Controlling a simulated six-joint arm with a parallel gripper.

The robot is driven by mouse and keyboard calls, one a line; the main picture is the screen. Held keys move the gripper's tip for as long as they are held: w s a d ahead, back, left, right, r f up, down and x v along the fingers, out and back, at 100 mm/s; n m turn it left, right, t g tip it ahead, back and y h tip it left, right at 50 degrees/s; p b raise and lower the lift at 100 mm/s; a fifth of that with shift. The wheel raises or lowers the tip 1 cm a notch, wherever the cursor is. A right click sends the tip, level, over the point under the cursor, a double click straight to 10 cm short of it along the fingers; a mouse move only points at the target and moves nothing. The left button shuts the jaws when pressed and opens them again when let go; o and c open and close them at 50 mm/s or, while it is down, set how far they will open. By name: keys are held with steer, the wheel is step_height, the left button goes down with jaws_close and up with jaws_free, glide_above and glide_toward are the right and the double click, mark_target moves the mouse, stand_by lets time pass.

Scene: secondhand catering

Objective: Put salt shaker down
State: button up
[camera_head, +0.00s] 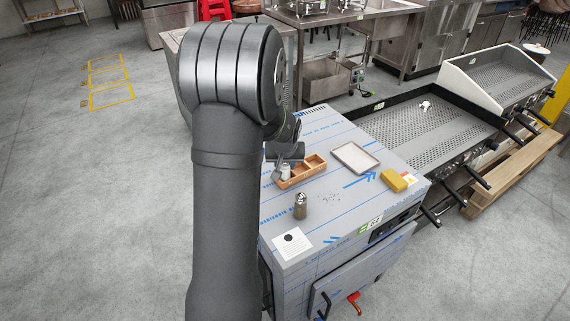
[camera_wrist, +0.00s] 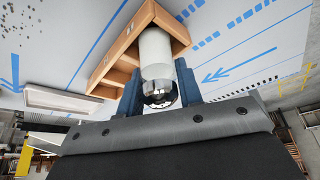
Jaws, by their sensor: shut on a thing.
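The salt shaker (camera_wrist: 156,55) has a white body and a shiny metal cap. My gripper (camera_wrist: 160,92) is shut on it, one blue finger on each side near the cap. The shaker's lower end is at the end compartment of a wooden caddy (camera_wrist: 128,38); I cannot tell whether it touches the caddy floor. In the head view the shaker (camera_head: 286,171) shows small at the left end of the caddy (camera_head: 303,180), partly hidden by my gripper (camera_head: 284,163). The caddy's other compartments look empty.
A dark pepper shaker (camera_head: 300,207) stands in front of the caddy, beside scattered specks. A grey tray (camera_head: 355,157), a yellow sponge (camera_head: 394,180) and a white card (camera_head: 291,244) lie on the steel top (camera_head: 335,220). Griddles (camera_head: 415,128) adjoin at right.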

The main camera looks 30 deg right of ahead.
steer(key=shift+f, duration=0.15)
steer(key=o, duration=1)
steer(key=v, duration=1.2)
steer(key=shift+s, duration=0.1)
steer(key=x, duration=1.2)
steer(key=shift+r, duration=0.25)
